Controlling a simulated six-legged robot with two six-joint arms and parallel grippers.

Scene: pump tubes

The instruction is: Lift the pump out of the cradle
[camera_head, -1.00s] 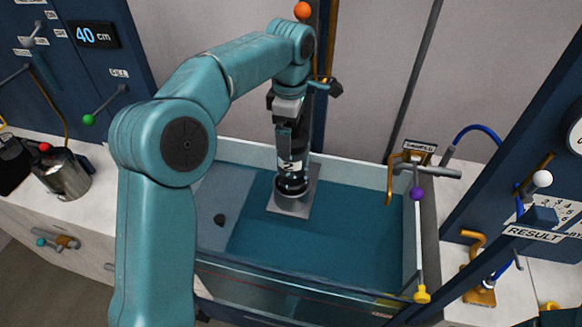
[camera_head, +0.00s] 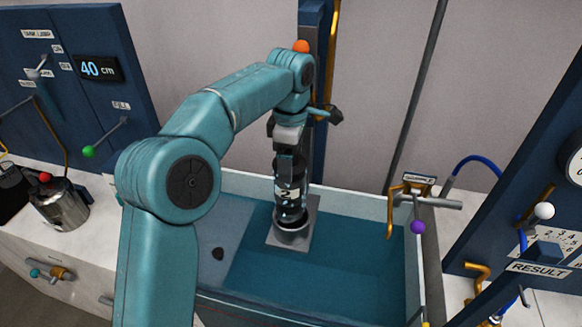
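The pump (camera_head: 290,190) is a dark upright cylinder with a pale label, standing over the blue tank. Its lower end is at the grey ring-shaped cradle (camera_head: 293,238) on a grey plate; I cannot tell whether it is still inside the ring. My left gripper (camera_head: 288,160) comes down from above and is shut on the pump's upper part. The fingers partly hide the pump's top. My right gripper is not in view.
The tank's pale rim (camera_head: 350,197) surrounds the pump. A blue post (camera_head: 318,150) stands close behind it. A purple-knobbed lever (camera_head: 418,226) is at the right. A metal canister (camera_head: 58,205) stands left.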

